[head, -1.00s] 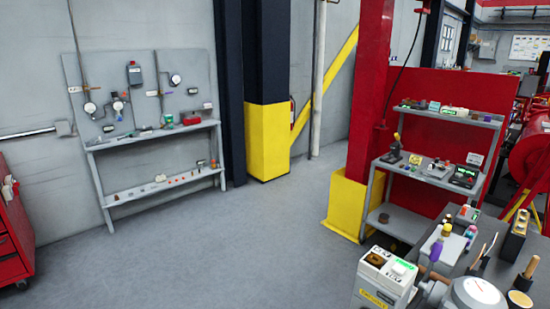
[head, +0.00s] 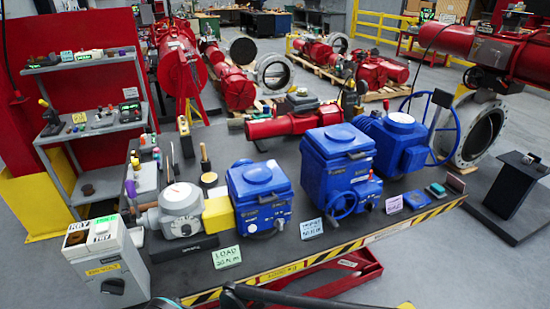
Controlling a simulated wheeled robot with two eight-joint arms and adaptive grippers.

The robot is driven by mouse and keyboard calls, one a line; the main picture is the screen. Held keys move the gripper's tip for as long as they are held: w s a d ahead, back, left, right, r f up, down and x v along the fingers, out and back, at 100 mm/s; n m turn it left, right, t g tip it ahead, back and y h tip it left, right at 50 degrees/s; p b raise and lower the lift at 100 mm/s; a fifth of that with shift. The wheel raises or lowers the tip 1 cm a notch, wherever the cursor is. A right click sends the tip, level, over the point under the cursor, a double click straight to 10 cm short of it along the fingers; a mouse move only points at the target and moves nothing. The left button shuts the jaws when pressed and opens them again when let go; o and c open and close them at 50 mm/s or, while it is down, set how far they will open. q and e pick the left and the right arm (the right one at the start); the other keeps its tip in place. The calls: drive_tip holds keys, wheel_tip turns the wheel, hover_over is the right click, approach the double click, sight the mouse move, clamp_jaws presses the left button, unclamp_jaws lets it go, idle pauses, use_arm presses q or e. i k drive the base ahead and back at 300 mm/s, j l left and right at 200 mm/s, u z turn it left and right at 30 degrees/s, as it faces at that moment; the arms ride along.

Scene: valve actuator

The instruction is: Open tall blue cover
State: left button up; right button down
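A tall blue actuator (head: 350,185) stands on the dark workbench (head: 285,255), right of the middle in the head view. Its blue box-shaped cover (head: 338,141) sits on top and looks shut. A small blue handwheel (head: 343,205) is on its front. A shorter blue unit (head: 260,192) stands to its left, and a blue unit with a large handwheel (head: 398,140) stands behind it to the right. Neither of my grippers can be made out. Dark parts show at the bottom edge, but I cannot tell what they are.
A grey gauge unit (head: 180,210) and a yellow block (head: 218,214) stand left on the bench. A white box (head: 106,262) is at the front left corner. Label cards (head: 227,257) line the front. A shelf (head: 100,130) stands left; red valves (head: 230,85) are behind.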

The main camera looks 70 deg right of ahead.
sight(332, 143)
drive_tip(key=z, duration=3.05)
